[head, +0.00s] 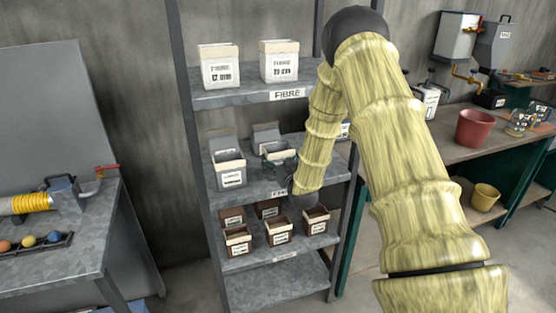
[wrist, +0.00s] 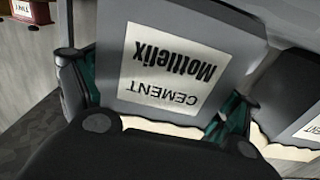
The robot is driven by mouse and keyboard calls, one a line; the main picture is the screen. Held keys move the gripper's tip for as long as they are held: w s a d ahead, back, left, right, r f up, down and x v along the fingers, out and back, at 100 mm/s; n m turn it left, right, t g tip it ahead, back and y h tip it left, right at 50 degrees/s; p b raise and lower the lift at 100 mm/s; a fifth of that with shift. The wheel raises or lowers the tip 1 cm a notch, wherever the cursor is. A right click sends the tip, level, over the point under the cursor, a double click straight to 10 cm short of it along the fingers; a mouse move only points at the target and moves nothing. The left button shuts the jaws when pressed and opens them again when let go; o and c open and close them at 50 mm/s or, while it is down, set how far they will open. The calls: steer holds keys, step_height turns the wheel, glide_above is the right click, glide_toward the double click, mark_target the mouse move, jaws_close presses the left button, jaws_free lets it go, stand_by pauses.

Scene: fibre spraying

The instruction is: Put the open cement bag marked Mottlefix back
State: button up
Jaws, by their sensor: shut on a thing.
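The grey cement bag marked Mottlefix (wrist: 185,32) fills the middle of the wrist view, its label upside down in the picture. My gripper (wrist: 155,98) is shut on it, one teal finger at each side. In the head view my gripper (head: 277,163) is at the middle shelf (head: 252,192) of the rack, and the grey bag (head: 280,149) is partly hidden by it. I cannot tell whether the bag touches the shelf. Its top is hard to make out.
Another grey bag with a label (head: 230,178) stands to the left on the middle shelf. White fibre bags (head: 220,69) stand on the upper shelf. Several brown boxes (head: 278,232) stand on the shelf below. A rack post (head: 189,110) is at the left.

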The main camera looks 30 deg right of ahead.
steer(key=shift+f, duration=0.15)
steer(key=o, duration=1.3)
steer(key=shift+s, duration=0.1)
